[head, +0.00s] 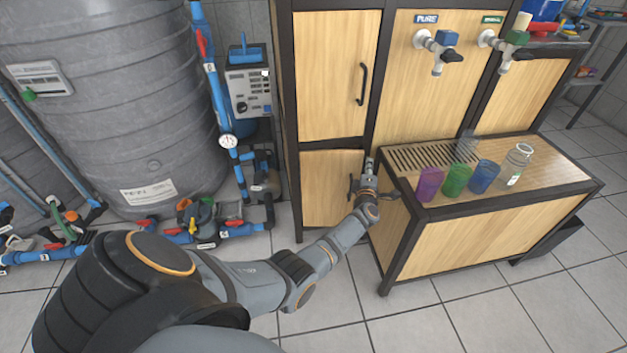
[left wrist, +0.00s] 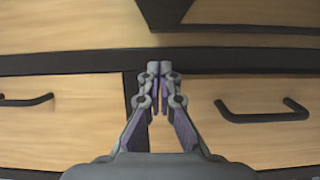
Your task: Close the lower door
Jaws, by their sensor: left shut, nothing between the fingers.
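The lower door (head: 325,180) is a light wood panel in the dark-framed cabinet, under the taller upper door (head: 335,70). It looks flush with its frame or nearly so; I cannot tell if a thin gap is left. My left gripper (head: 369,163) is shut and empty at the door's right edge, by the dark post, and hides part of that edge. In the left wrist view the shut fingertips (left wrist: 160,68) are over the dark frame; the right-hand wood panel with a dark handle (left wrist: 262,115) seems to be the lower door. My right gripper is not in view.
A wood bench (head: 480,235) with purple (head: 429,184), green (head: 457,180) and blue (head: 484,177) cups and a glass jar (head: 517,165) stands close on the right. A grey tank (head: 110,100) and blue pipes (head: 215,85) are on the left. Tiled floor is free in front.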

